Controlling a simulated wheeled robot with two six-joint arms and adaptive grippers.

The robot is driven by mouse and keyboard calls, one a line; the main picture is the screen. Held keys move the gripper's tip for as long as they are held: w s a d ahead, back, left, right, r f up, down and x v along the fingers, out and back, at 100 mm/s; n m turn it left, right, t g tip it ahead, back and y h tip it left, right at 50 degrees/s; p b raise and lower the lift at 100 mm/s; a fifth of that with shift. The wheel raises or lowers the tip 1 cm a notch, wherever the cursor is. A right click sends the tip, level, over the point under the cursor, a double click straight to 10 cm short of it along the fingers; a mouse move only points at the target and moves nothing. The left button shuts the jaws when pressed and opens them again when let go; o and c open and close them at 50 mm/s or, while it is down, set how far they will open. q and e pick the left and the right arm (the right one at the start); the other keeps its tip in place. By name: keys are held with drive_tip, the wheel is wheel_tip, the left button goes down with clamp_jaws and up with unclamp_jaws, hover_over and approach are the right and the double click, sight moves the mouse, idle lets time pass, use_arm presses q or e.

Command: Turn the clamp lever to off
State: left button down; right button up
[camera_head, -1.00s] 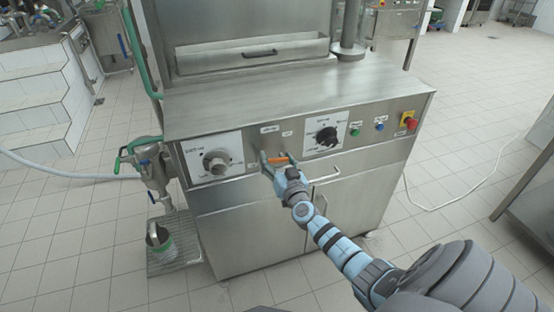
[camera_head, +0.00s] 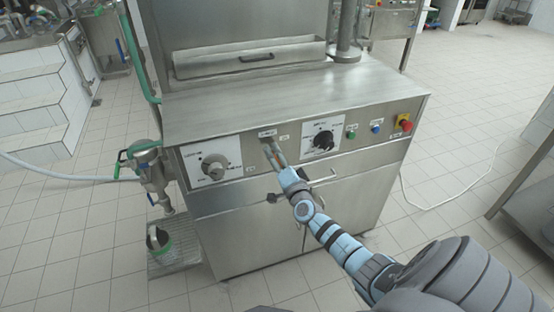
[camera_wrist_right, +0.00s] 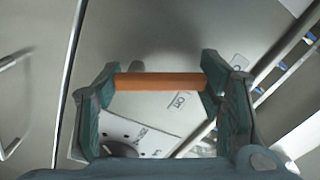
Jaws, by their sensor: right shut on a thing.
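The clamp lever (camera_wrist_right: 160,82), an orange bar, runs between the two dark green fingers of my right gripper (camera_wrist_right: 158,84) in the right wrist view. The gripper is shut on it, with a finger at each end of the bar. In the head view my right gripper (camera_head: 273,153) is at the front panel between the two dials, and its fingers hide the orange bar. My left gripper is not in view.
A grey dial (camera_head: 214,166) is left of the gripper and a black dial (camera_head: 323,140) right. Green (camera_head: 351,134) and blue (camera_head: 376,128) buttons and a red emergency stop (camera_head: 404,124) lie further right.

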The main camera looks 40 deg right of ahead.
drive_tip(key=m, duration=0.2)
drive_tip(key=d+m, duration=0.1)
drive_tip(key=m, duration=0.2)
drive_tip(key=shift+s+m, duration=0.2)
drive_tip(key=shift+m, duration=0.1)
idle(0.5)
drive_tip(key=o, duration=1.2)
drive_tip(key=shift+c, duration=0.2)
drive_tip(key=shift+r, duration=0.1)
drive_tip(key=v, duration=1.2)
